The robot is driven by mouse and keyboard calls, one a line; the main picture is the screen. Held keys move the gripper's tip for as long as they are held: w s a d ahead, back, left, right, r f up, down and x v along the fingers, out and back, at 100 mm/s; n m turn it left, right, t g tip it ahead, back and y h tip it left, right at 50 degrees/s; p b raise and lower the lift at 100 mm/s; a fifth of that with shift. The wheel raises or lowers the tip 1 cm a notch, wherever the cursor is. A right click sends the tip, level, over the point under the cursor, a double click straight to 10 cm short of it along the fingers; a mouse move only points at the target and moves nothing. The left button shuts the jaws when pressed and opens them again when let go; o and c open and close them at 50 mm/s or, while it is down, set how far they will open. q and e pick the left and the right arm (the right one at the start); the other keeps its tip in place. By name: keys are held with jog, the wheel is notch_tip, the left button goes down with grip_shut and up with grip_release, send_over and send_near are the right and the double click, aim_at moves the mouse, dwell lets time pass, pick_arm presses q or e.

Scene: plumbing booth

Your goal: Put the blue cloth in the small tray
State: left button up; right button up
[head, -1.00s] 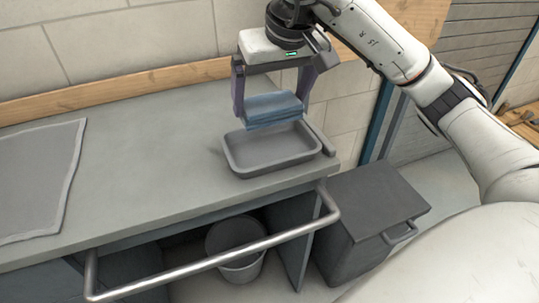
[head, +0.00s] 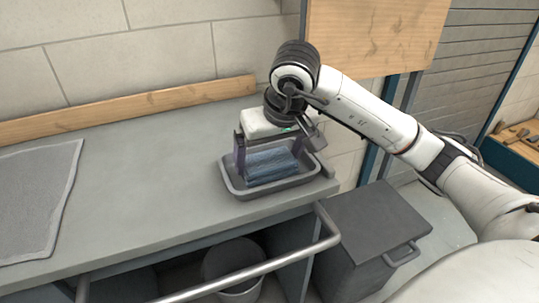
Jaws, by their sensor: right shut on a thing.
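The blue cloth (head: 270,167) is a folded bundle. It sits down inside the small grey tray (head: 240,191), below the tray's rim level at the front; whether it rests on the tray floor I cannot tell. The tray stands near the right end of the grey counter. My right gripper (head: 269,162) points down over the tray, its two fingers at either end of the cloth, shut on it. The fingertips are partly hidden by the cloth and tray. My left gripper is not in view.
A grey mat (head: 35,200) lies on the counter (head: 140,200) at the left, with clear room between. A metal rail (head: 255,269) runs along the counter front. A dark lidded bin (head: 372,225) stands at the right, and a bucket (head: 232,262) stands under the counter.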

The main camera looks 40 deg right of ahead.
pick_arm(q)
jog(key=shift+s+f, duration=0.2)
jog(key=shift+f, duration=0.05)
pick_arm(e)
jog(key=o, duration=0.7)
jog(key=shift+f, duration=0.1)
jog(key=shift+r, duration=0.25)
pick_arm(q)
jog(key=p, duration=0.1)
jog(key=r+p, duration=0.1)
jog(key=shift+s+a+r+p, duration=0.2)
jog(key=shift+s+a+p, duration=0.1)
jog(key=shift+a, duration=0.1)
pick_arm(e)
jog(key=v, duration=1.1)
jog(key=shift+s+a+r, duration=0.1)
jog(key=shift+s+r, duration=0.1)
jog(key=shift+r, duration=0.15)
